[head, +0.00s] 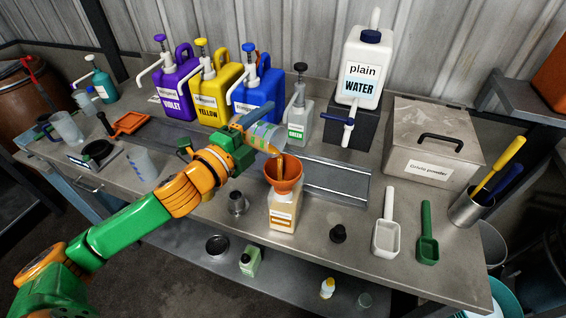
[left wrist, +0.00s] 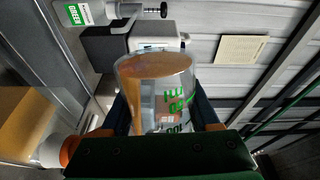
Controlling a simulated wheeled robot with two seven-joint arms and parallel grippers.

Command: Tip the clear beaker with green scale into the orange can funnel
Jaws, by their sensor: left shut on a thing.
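My left gripper (head: 254,131) is shut on the clear beaker with green scale (head: 266,138), tilted to the right above the orange funnel (head: 284,172). Orange-brown liquid shows at the beaker's lip and runs down toward the funnel's mouth. The funnel stands upright in the top of a pale can with an orange label (head: 283,212) at the bench's front. In the left wrist view the beaker (left wrist: 158,95) sits between my fingers, with orange-brown liquid inside and green marks on its wall. Part of the orange funnel (left wrist: 68,150) shows at lower left. My right gripper is out of view.
Violet, yellow and blue pump jugs (head: 256,92) and a green-labelled pump bottle (head: 297,122) stand behind. A small metal cup (head: 237,203) is left of the can; a dark stopper (head: 338,233) and white scoop (head: 387,225) are to its right. Another beaker (head: 140,163) stands left.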

